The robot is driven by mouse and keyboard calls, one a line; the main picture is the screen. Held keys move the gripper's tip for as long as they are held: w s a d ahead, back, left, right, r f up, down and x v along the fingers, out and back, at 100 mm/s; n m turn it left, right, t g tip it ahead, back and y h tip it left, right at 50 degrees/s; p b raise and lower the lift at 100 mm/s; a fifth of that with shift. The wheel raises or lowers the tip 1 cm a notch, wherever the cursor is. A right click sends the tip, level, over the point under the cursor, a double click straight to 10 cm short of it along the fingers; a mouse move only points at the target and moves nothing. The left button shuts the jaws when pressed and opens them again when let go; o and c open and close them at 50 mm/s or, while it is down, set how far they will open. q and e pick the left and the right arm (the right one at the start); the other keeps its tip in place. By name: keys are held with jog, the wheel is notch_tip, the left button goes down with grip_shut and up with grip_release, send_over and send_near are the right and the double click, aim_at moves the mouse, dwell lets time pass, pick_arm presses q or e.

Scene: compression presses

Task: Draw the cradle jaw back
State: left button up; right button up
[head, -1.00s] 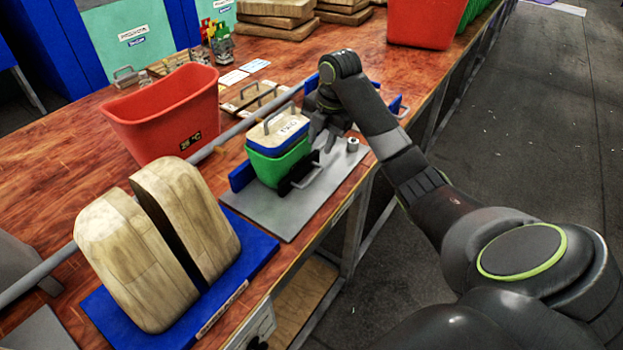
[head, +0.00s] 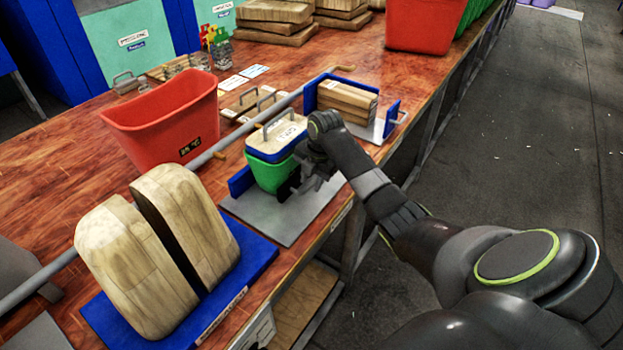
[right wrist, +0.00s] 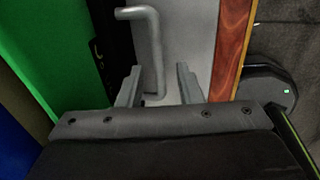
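The cradle jaw (head: 287,187) is a black plate standing against the near side of a green tub (head: 270,177) on a grey base plate (head: 290,228). In the right wrist view the black jaw (right wrist: 113,40) stands beside the green tub wall (right wrist: 55,60), and a bent grey handle (right wrist: 155,45) shows to its right. My right gripper (head: 314,180) is low over the plate, next to the jaw. Its fingers (right wrist: 158,86) are open, apart on either side of the handle; contact cannot be told. My arm hides the handle in the head view. My left gripper is not in view.
A wooden lid (head: 283,133) with a handle sits on the tub. A second cradle holding boards (head: 346,100) stands behind my arm. Two wooden blocks (head: 180,232) stand on a blue base at left. A red bin (head: 165,118) and a long grey bar (head: 215,152) are behind.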

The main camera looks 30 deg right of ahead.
grip_shut()
jog(key=shift+s+d, duration=0.1)
jog(key=shift+s, duration=0.05)
jog(key=s+d+p, duration=0.1)
jog(key=s+p, duration=0.1)
jog(key=s+d+p, duration=0.1)
jog(key=s+p, duration=0.1)
jog(key=s, duration=0.1)
jog(key=s+d+p, duration=0.1)
jog(key=s+p, duration=0.2)
jog(key=shift+s+d+r, duration=0.1)
jog(key=shift+s+d, duration=0.05)
jog(key=shift+d, duration=0.05)
jog(key=shift+s+d+f, duration=0.1)
jog(key=shift+f, duration=0.1)
